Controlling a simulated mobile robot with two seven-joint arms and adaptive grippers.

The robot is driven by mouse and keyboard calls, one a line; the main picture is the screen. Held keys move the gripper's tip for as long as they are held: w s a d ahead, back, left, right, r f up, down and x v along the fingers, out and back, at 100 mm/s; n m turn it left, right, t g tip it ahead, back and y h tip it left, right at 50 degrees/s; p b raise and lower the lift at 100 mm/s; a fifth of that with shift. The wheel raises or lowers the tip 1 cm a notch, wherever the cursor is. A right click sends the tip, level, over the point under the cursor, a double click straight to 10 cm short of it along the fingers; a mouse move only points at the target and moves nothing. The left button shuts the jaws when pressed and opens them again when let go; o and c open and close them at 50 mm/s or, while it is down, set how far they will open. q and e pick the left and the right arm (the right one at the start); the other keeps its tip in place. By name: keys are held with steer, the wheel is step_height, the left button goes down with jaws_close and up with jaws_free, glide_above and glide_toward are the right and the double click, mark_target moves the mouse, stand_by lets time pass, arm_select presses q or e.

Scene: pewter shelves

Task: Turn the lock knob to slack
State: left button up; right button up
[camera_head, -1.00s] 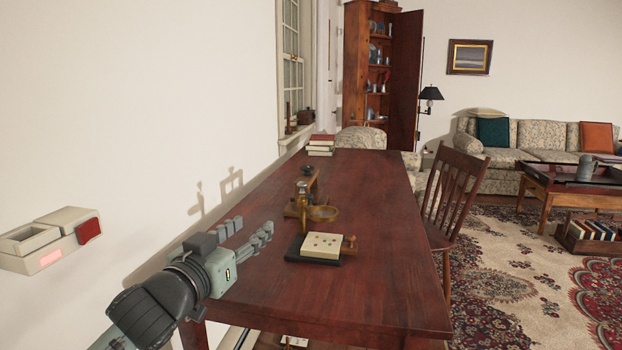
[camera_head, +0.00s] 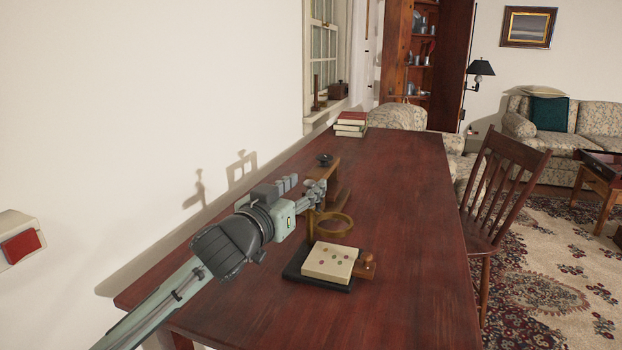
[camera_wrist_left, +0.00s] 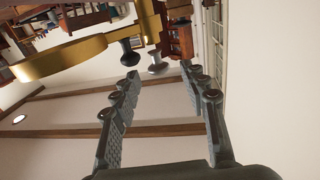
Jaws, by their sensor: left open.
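A brass stand holds a ring (camera_head: 332,226) out level over the dark red table. Behind the ring a dark round knob (camera_head: 325,159) shows near the top of the stand. My left gripper (camera_head: 314,192) is beside the stand and hides part of it. In the left wrist view the gripper (camera_wrist_left: 158,73) is open, with nothing between its fingers. Beyond the fingertips are a dark knob (camera_wrist_left: 130,54) on the brass part and a paler knob (camera_wrist_left: 155,62). I cannot tell which is the lock knob. My right gripper is not in view.
A cream block with coloured dots (camera_head: 330,261) lies on a black base in front of the stand, with a wooden knob (camera_head: 367,263) at its right. Books (camera_head: 350,124) are stacked at the table's far end. A chair (camera_head: 505,185) stands right. The table's right part is clear.

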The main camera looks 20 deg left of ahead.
mark_target(307, 183)
arm_select(q)
steer(key=shift+w+d, duration=0.2)
steer(key=shift+w, duration=1.3)
jaws_close()
